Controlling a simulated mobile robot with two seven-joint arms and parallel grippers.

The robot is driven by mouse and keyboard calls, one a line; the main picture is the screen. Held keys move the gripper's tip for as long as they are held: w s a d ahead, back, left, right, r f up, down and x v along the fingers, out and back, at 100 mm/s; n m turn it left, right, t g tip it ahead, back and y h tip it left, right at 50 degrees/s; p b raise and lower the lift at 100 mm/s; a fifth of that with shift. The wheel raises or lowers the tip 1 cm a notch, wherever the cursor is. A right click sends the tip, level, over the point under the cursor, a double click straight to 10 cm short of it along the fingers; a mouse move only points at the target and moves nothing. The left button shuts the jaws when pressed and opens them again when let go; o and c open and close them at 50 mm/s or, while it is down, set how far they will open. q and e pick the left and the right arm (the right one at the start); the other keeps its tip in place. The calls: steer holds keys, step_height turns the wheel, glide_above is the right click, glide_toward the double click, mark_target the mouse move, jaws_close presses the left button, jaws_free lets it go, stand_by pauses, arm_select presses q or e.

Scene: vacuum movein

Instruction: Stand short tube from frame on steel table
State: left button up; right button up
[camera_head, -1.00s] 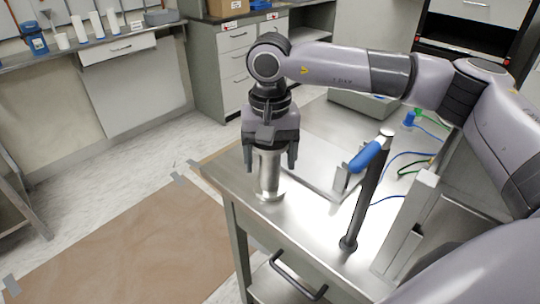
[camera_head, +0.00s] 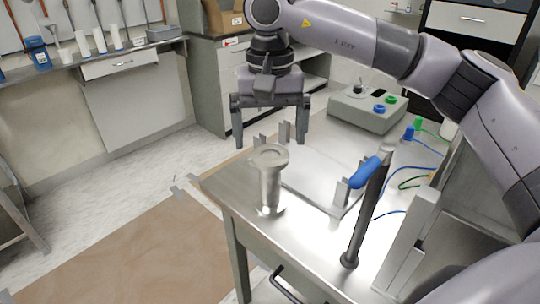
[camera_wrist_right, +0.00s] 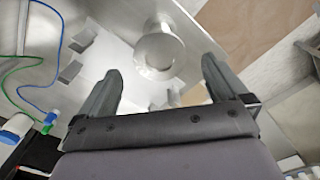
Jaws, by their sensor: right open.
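The short tube (camera_head: 269,182) is a shiny metal tube with a wide flange at each end. It stands upright on the steel table (camera_head: 300,222), near the table's left corner. In the right wrist view the tube (camera_wrist_right: 158,50) shows from above, beyond the fingertips. My right gripper (camera_head: 268,142) is open and empty, above and behind the tube in the head view, clear of it. The frame (camera_head: 318,178), a flat metal piece with small upright plates, lies on the table right of the tube. My left gripper is not in view.
A dark post (camera_head: 366,215) with a blue handle (camera_head: 365,172) stands right of the tube. A grey control box (camera_head: 367,108) with coloured knobs sits at the table's back. Blue and green cables run along the right side. Brown paper (camera_head: 130,245) covers the floor at left.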

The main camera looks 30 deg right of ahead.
steer(key=shift+r, duration=1.45)
